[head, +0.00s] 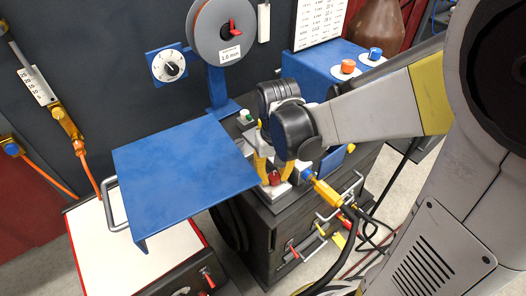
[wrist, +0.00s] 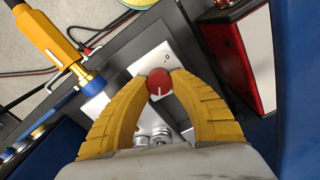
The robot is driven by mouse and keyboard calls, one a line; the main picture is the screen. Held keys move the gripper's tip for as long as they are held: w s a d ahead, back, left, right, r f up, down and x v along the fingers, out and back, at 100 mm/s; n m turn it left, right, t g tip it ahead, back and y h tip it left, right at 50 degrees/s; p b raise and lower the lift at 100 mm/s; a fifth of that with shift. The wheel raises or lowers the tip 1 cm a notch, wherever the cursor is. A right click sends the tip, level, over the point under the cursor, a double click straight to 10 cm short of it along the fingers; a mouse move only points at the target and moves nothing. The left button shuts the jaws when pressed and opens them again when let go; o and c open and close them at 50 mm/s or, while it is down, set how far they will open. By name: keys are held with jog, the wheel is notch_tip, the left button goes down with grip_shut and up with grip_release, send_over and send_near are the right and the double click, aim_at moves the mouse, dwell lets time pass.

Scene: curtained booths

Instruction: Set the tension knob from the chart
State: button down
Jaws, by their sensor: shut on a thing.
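A red knob (head: 274,178) sits on a light plate on top of the dark machine. In the wrist view the red knob (wrist: 158,80) shows a short white mark pointing toward the bottom of the picture. My gripper (head: 275,172) has its yellow fingers on both sides of the knob, and their tips (wrist: 159,88) touch it. A white chart (head: 320,20) with rows of print stands at the top; its rows are too small to read surely. A spool (head: 209,32) carries a label (head: 230,55) that seems to read 1.0 mm.
A blue panel (head: 180,165) lies left of my gripper. A torch connector (head: 325,190) with a yellow sleeve is close on the right; it also shows in the wrist view (wrist: 52,35). A dial (head: 169,66) is on the wall. Cables hang at the right.

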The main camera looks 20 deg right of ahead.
aim_at(274, 176)
jog(key=shift+n, duration=0.6)
jog(key=c, duration=1.1)
grip_release()
notch_tip(274, 176, up, 12)
